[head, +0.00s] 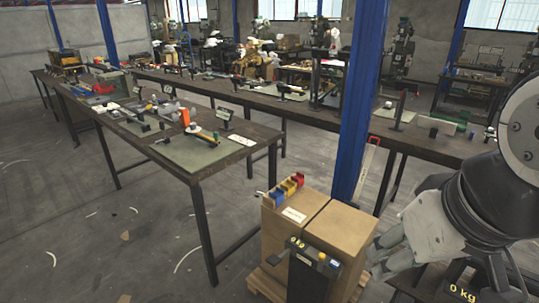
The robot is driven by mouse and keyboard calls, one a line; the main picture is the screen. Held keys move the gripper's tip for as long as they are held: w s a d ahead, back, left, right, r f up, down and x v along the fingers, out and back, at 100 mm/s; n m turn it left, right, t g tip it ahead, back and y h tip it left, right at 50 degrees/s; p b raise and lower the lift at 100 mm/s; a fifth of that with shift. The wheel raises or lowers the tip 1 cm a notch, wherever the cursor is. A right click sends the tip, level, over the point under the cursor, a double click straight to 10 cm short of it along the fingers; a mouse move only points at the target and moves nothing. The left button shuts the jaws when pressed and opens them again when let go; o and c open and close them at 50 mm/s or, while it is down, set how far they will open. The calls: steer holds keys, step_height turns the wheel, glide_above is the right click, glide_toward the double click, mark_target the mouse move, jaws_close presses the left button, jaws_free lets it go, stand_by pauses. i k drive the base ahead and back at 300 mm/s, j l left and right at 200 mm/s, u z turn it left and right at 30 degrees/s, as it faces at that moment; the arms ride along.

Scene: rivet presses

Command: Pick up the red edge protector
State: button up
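A small row of coloured pieces lies along the back edge of the cardboard boxes in the head view. The piece at its right end is red (298,178) and looks like the red edge protector, though it is too small to be sure. My gripper (382,256) is at the lower right, beside the boxes, lower in the picture and to the right of the red piece, and apart from it. Its fingers are partly hidden and seen at an angle, so I cannot tell whether they are open. I see nothing held in it.
Yellow and blue pieces (278,194) sit beside the red one. The cardboard boxes (338,226) stand on a pallet, with a black device (312,270) in front. A blue post (359,100) rises behind. A cluttered workbench (192,158) is left; floor at lower left is mostly clear.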

mark_target(299, 177)
steer(key=i+j+z, duration=0.1)
steer(key=z, duration=0.25)
steer(key=i+j+z, duration=0.15)
steer(key=z, duration=0.2)
steer(key=j+z, duration=0.3)
steer(key=i+j+z, duration=0.1)
steer(key=j, duration=0.3)
steer(key=i+j+z, duration=0.1)
steer(key=j, duration=0.35)
steer(key=i+j+z, duration=0.1)
steer(key=j, duration=0.35)
steer(key=i+j+z, duration=0.1)
steer(key=j, duration=0.35)
steer(key=i+j+z, duration=0.1)
steer(key=j, duration=0.35)
steer(key=i+j, duration=0.1)
steer(key=j, duration=0.3)
steer(key=i+j, duration=0.15)
steer(key=j, duration=0.3)
